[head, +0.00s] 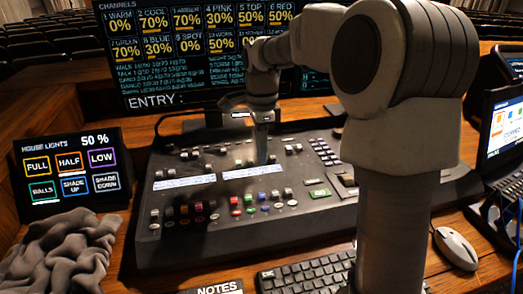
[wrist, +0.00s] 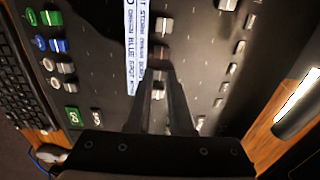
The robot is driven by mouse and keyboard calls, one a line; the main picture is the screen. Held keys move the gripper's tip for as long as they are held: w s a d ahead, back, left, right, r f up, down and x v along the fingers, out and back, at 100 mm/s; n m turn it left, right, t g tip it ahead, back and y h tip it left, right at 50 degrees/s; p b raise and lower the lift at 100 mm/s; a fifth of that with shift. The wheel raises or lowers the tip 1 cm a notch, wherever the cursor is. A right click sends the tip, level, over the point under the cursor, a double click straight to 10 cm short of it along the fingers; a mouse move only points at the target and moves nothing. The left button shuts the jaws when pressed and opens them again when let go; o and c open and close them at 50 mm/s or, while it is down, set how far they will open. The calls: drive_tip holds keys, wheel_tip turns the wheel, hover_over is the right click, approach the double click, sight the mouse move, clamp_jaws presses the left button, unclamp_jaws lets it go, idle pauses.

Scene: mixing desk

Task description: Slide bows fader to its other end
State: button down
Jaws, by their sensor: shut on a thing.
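My gripper (head: 262,160) reaches down onto the middle of the mixing desk (head: 190,236), just beside the white label strips. In the wrist view its two fingers (wrist: 160,72) are shut on a small pale fader cap (wrist: 158,90), partly hidden between them. The label strip (wrist: 143,30) runs close beside the fingers. Its small print includes what looks like "BOWS" near the fingertips, so the held cap appears to be the bows fader. Its slot and exact position along its travel are mostly hidden by the fingers.
Other fader caps (wrist: 163,25) stand in rows around the fingers. Coloured buttons (wrist: 60,45) lie along the desk's near side. A large screen (head: 190,60) stands behind the desk, a house-lights panel (head: 70,170) at left, and a keyboard (head: 305,274) and mouse (head: 456,248) in front.

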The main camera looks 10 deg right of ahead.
drive_tip(key=shift+w+r+p, duration=0.2)
drive_tip(key=shift+w+p, duration=0.15)
drive_tip(key=w+p, duration=0.4)
drive_tip(key=w, duration=0.1)
drive_tip(key=shift+p, duration=0.4)
drive_tip(key=shift+w+f, duration=0.15)
drive_tip(key=shift+w, duration=0.2)
drive_tip(key=c, duration=0.8)
unclamp_jaws()
drive_tip(key=shift+o, duration=0.2)
wheel_tip(320, 180, up, 12)
drive_tip(key=p, duration=0.3)
drive_tip(key=shift+p, duration=0.4)
